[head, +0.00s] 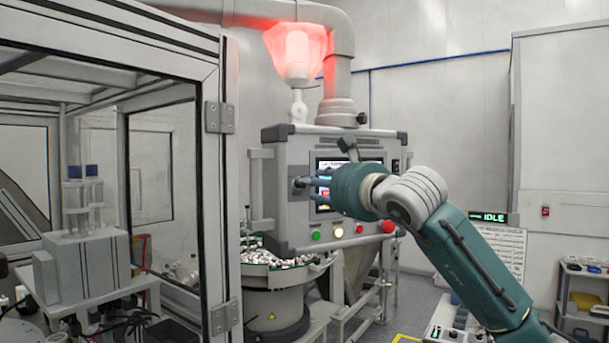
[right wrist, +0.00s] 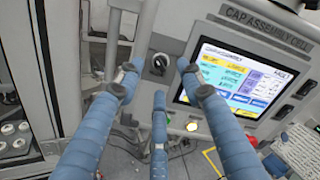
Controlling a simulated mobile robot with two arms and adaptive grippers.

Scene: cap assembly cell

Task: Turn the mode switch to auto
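The mode switch (right wrist: 158,64), a black rotary knob on a light round plate, is on the left part of the grey control panel (right wrist: 190,22). In the right wrist view it lies beyond and between my blue fingertips. The panel also shows in the head view (head: 285,218), where the switch (head: 300,182) is at its left side. My right gripper (head: 316,187) is in front of the panel, its fingers pointing at the switch. In the right wrist view the gripper (right wrist: 157,78) is open, its three fingers spread and empty. I cannot read the switch's setting. My left gripper is out of view.
A lit touchscreen (right wrist: 235,70) is right of the switch. A bowl of small parts (head: 275,262) stands below. A framed glass enclosure (head: 212,165) stands at left. A red lamp (head: 297,55) glows above.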

